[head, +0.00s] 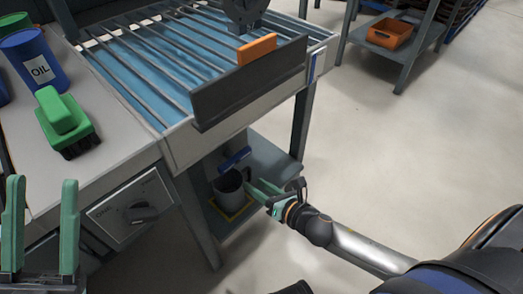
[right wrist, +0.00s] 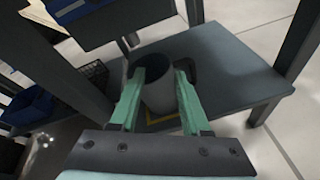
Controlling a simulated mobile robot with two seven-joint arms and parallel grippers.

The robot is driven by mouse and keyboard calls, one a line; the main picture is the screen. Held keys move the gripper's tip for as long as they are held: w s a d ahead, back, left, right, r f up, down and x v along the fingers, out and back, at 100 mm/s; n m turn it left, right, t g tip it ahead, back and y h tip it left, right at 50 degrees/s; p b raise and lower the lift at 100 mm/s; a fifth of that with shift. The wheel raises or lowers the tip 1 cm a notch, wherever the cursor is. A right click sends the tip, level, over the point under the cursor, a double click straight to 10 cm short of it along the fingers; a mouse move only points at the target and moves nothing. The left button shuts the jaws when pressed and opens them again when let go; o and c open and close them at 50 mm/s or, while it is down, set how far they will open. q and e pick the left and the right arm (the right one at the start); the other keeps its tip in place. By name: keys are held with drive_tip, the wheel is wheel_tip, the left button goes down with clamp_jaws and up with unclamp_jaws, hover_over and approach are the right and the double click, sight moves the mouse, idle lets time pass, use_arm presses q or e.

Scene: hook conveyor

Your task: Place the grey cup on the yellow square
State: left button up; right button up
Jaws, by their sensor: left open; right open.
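The grey cup (head: 227,190) stands upright on the lower shelf under the conveyor, its dark handle on the right. The yellow square (head: 240,212) shows as a strip at the cup's base, and the cup hides most of it. My right gripper (head: 257,186) is open at the cup's handle side. In the right wrist view, the cup (right wrist: 157,92) appears between the two green fingers; I cannot tell whether they touch it. A yellow edge (right wrist: 162,119) shows below the cup. My left gripper (head: 42,190) is open and empty at the lower left, above the front of the counter.
The conveyor (head: 150,55) with metal rollers and its dark end plate (head: 250,83) are above the shelf (head: 275,165). A table leg (head: 301,122) stands right of the cup. A green brush (head: 65,122) and blue oil container (head: 38,62) are on the counter.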

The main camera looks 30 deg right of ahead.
drive_tip(key=s+a+r+m+t+y, duration=0.25)
drive_tip(key=a+r+m, duration=0.2)
drive_tip(key=r, duration=0.35)
drive_tip(key=s+a+r+m+t+y, duration=0.1)
drive_tip(key=s+a+r+m+y, duration=0.15)
drive_tip(key=r+m, duration=0.45)
drive_tip(key=s+r+m+t+y, duration=0.2)
drive_tip(key=s+r+m+y, duration=0.1)
drive_tip(key=r, duration=0.7)
drive_tip(key=s+r+m+t+y, duration=0.2)
drive_tip(key=s+r+m, duration=0.4)
drive_tip(key=r, duration=0.5)
drive_tip(key=shift+d+m+y, duration=0.15)
drive_tip(key=shift+m+y, duration=0.35)
drive_tip(key=shift+m, duration=0.55)
drive_tip(key=shift+o, duration=0.3)
drive_tip(key=shift+w, duration=0.1)
